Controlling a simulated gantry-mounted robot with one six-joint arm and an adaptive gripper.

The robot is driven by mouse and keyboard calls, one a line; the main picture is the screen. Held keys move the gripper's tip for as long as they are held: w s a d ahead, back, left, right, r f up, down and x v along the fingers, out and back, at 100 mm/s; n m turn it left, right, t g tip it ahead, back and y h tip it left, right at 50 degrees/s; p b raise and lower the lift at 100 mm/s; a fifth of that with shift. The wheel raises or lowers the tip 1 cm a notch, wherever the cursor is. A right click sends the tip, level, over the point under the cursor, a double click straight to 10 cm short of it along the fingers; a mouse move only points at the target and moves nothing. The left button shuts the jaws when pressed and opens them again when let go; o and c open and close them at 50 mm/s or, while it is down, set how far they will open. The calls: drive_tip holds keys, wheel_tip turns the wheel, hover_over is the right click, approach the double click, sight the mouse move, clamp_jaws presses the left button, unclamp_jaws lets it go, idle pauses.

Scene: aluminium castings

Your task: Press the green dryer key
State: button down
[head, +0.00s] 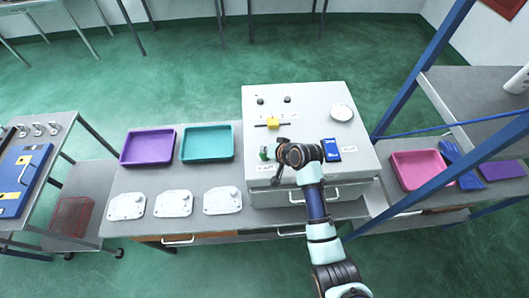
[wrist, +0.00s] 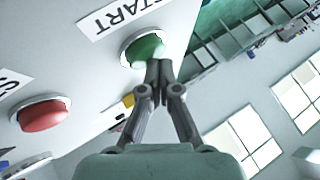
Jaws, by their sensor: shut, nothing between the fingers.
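The green dryer key (wrist: 145,50) is a round button in a pale ring below a START label (wrist: 122,14) in the wrist view. My gripper (wrist: 159,66) is shut and empty. Its fingertips overlap the key's lower right edge in the wrist view; I cannot tell whether they touch it. In the head view the dryer is a white cabinet (head: 355,100), with my gripper (head: 275,177) at its front upper edge. My wrist hides part of the front there.
A red button (wrist: 42,115) sits beside the green key on the same panel. Purple (head: 147,163) and teal (head: 207,157) trays stand left.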

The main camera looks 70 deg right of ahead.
drive_tip(key=shift+f, duration=0.15)
idle(0.3)
drive_tip(key=shift+r+p, duration=0.95)
wheel_tip(320, 180, up, 5)
drive_tip(key=p, duration=0.5)
drive_tip(key=shift+r, duration=0.1)
idle(0.3)
